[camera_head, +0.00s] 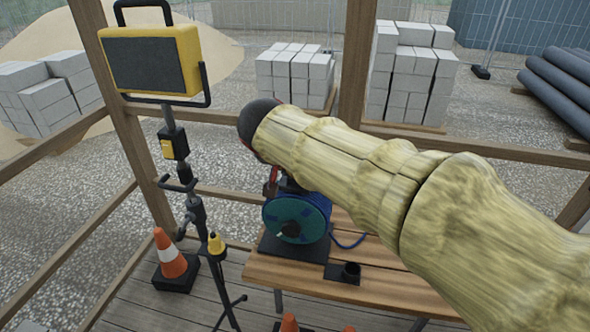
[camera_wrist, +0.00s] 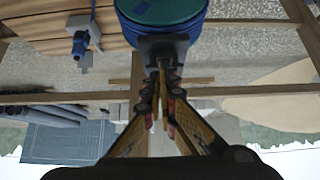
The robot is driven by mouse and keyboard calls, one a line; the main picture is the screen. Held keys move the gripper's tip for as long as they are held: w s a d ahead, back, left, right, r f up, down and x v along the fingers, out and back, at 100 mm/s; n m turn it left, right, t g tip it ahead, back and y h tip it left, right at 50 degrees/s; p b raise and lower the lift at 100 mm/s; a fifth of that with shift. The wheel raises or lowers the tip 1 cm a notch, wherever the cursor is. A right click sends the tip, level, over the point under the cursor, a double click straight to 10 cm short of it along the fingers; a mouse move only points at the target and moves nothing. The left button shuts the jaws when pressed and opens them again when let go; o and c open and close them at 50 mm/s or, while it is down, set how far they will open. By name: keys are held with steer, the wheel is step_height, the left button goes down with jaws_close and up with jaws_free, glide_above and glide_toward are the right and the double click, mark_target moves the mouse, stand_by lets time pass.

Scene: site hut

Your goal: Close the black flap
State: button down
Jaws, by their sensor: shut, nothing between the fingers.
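I cannot pick out the black flap with certainty. A cable reel (camera_head: 296,218) with a blue rim and teal disc stands on a wooden bench, and it also shows at the top of the wrist view (camera_wrist: 165,12). A dark part (camera_wrist: 150,44) juts from the reel towards my gripper (camera_wrist: 162,72). My gripper is shut and empty, with its tips close to that dark part; I cannot tell whether they touch. In the head view, my gripper (camera_head: 271,184) is at the reel's top, mostly hidden behind my arm.
The wooden bench (camera_head: 262,272) also bears a small black fitting (camera_head: 346,273) right of the reel. A yellow work lamp (camera_head: 150,62) on a stand is at left, with a traffic cone (camera_head: 170,254) beside it. Wooden rails (camera_head: 475,146) run behind the bench.

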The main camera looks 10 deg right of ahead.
steer(key=shift+s+a+f+b, duration=0.1)
steer(key=shift+s+f+b, duration=0.2)
steer(key=shift+f+b, duration=0.45)
steer(key=shift+f, duration=0.1)
